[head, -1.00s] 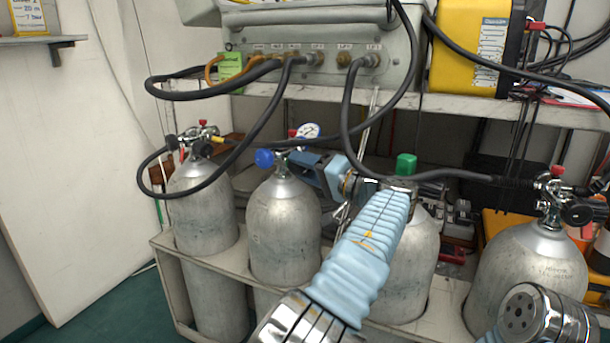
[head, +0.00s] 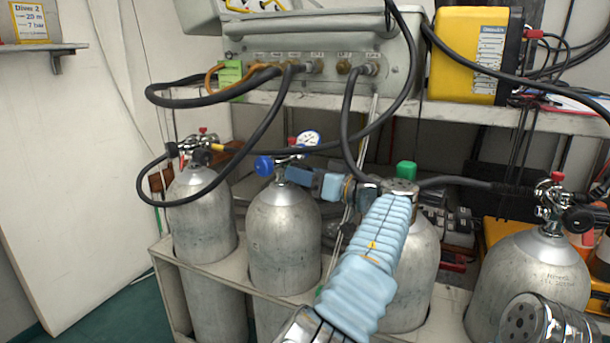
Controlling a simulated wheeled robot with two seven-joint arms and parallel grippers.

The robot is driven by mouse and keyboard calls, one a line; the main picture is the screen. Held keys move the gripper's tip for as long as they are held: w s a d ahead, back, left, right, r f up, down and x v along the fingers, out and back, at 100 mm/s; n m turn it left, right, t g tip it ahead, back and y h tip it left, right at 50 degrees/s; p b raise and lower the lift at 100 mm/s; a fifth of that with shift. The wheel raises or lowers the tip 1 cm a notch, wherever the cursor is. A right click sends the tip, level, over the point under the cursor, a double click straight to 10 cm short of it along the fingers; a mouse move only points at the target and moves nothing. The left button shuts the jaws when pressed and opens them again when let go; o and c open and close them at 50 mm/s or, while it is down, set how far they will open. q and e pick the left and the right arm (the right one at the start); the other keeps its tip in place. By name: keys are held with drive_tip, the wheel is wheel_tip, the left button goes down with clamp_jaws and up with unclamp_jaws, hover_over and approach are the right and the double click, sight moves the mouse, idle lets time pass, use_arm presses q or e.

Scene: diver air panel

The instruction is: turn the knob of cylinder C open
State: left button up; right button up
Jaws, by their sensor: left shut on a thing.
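The blue knob (head: 264,166) is on the valve of the second grey cylinder from the left (head: 284,235); I cannot read a letter on this cylinder. My left gripper (head: 287,173) comes in from the right of that valve, its jaws pointing left. It appears shut on the blue knob, but the contact at the fingertips is small and partly hidden. A white-faced gauge (head: 308,140) sits just above the jaws. A green knob (head: 406,170) tops the third cylinder (head: 413,265), which my left arm partly covers. My right gripper is not in view.
Black hoses loop from the grey panel (head: 330,65) down around the valves, close to my left wrist. Cylinders with valves also stand at far left (head: 200,225) and right (head: 525,275). A yellow case (head: 468,55) stands on the shelf. The rack edge (head: 232,276) runs low in front.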

use_arm(q)
drive_tip(key=shift+f+n, duration=0.15)
drive_tip(key=shift+n, duration=0.45)
drive_tip(key=o, duration=1.1)
drive_tip(key=shift+c, duration=0.2)
